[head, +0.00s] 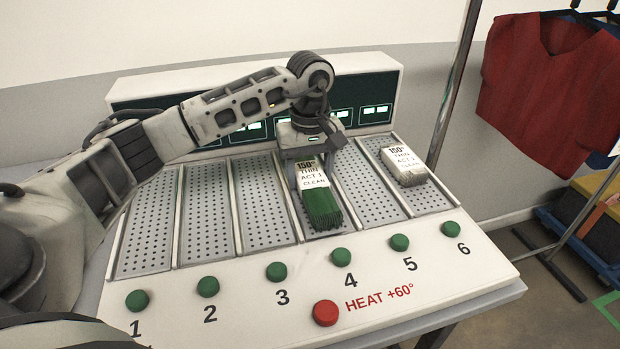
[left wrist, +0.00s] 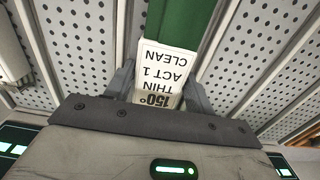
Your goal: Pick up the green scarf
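The green scarf (head: 322,207) is a narrow folded strip with a fringed front end and a white label reading 150°, THIN, ACT 1, CLEAN. It is at the fourth perforated bay of the panel. My left gripper (head: 308,172) is over its labelled end. In the left wrist view, the fingers of my left gripper (left wrist: 158,90) lie close along both sides of the label, and green cloth (left wrist: 205,28) runs on beyond it. The fingers look shut on the scarf. I cannot tell whether it is clear of the bay floor. My right gripper is not in view.
A pale grey scarf (head: 405,165) with a similar label lies in bay six. Bays one to three look empty. Green buttons (head: 340,255) and a red HEAT button (head: 325,313) line the front. Lit displays stand behind. A metal rack post (head: 452,90) and red shirt (head: 550,75) are at right.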

